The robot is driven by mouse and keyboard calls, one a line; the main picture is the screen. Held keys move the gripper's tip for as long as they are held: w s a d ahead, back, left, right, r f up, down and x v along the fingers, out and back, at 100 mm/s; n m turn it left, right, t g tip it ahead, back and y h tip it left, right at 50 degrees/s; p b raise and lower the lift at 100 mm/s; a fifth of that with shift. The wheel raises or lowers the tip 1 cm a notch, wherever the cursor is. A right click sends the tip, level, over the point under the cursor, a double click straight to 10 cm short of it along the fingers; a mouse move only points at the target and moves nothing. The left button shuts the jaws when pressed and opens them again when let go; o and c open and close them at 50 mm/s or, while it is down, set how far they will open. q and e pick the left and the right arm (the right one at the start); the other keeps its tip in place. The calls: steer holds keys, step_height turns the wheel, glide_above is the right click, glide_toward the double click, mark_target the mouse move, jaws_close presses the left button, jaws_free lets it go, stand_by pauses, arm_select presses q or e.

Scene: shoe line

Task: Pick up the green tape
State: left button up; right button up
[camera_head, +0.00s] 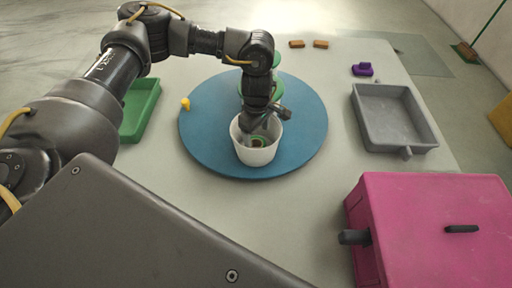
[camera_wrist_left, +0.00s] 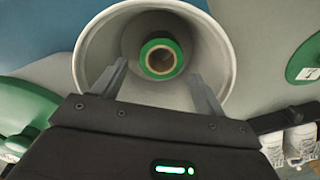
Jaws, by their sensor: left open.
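The green tape (camera_wrist_left: 161,58) is a roll with a brown core, lying inside a white tub. The tub (camera_head: 256,155) stands on the blue round board near its front edge. In the head view the tape (camera_head: 259,142) shows only partly inside the tub. My left gripper (camera_wrist_left: 155,85) is open, pointing down into the tub, with one finger to each side of the tape in the wrist picture. The fingers do not appear to touch the tape. My right gripper is in neither view.
The blue round board (camera_head: 300,125) bears green items behind my gripper, partly hidden, and a small yellow piece (camera_head: 185,103). A green tray (camera_head: 140,110) is at left, a grey tray (camera_head: 395,117) at right. A magenta box (camera_head: 430,225) fills the front right. Bare table lies in front of the board.

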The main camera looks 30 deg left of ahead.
arm_select(q)
steer(key=shift+f, duration=0.85)
step_height(320, 180, down, 4)
steer(key=shift+s+a+r+p, duration=0.1)
steer(key=shift+a+r+p, duration=0.1)
steer(key=shift+p, duration=0.15)
steer(key=shift+f, duration=0.6)
steer(key=c, duration=0.8)
steer(key=shift+o, duration=0.2)
step_height(320, 180, up, 9)
step_height(320, 180, up, 6)
steer(key=p, duration=0.4)
glide_above(256, 144)
steer(key=s, duration=0.2)
steer(key=shift+w+d, duration=0.15)
steer(key=shift+d, duration=0.25)
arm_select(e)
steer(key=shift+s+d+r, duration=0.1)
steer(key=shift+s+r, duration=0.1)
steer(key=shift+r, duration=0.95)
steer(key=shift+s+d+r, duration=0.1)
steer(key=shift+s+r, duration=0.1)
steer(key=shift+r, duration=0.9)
arm_select(q)
steer(key=shift+f, duration=0.1)
